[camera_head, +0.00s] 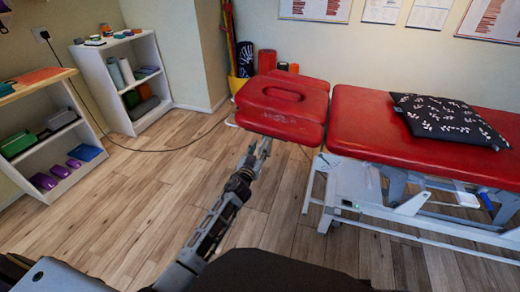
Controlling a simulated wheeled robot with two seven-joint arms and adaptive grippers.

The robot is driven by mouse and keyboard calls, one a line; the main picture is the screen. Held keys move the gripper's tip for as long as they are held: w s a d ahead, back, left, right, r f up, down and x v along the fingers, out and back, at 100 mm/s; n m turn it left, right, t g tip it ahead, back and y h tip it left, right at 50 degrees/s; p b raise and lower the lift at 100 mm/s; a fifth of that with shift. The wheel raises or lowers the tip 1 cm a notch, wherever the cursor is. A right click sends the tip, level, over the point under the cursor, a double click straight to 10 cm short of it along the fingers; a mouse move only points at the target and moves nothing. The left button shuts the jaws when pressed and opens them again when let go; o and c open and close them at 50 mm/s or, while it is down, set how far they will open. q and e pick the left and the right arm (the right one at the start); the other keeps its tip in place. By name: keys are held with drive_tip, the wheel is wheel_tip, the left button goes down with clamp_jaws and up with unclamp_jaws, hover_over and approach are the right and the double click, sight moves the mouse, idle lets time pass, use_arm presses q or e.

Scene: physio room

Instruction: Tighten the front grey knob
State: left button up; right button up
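The treatment table has a red padded top (365,120) on a white metal frame. Its red headrest (283,100) juts out at the left end. My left arm reaches up from the bottom of the picture, and my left gripper (262,147) is just below the headrest's near edge. The fingertips are small and partly lost against the headrest, so I cannot tell whether they are open, shut or touching anything. I cannot make out a grey knob; it may be hidden by the headrest or the gripper. My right gripper is not in view.
A black patterned pillow (450,118) lies on the table. White shelves (125,82) with rolls and boxes stand at the left, with a cable (160,150) on the floor nearby. A yellow pot (236,83) stands behind the headrest.

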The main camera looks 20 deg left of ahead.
use_arm(q)
drive_tip(key=shift+w, duration=0.65)
drive_tip(key=shift+c, duration=0.5)
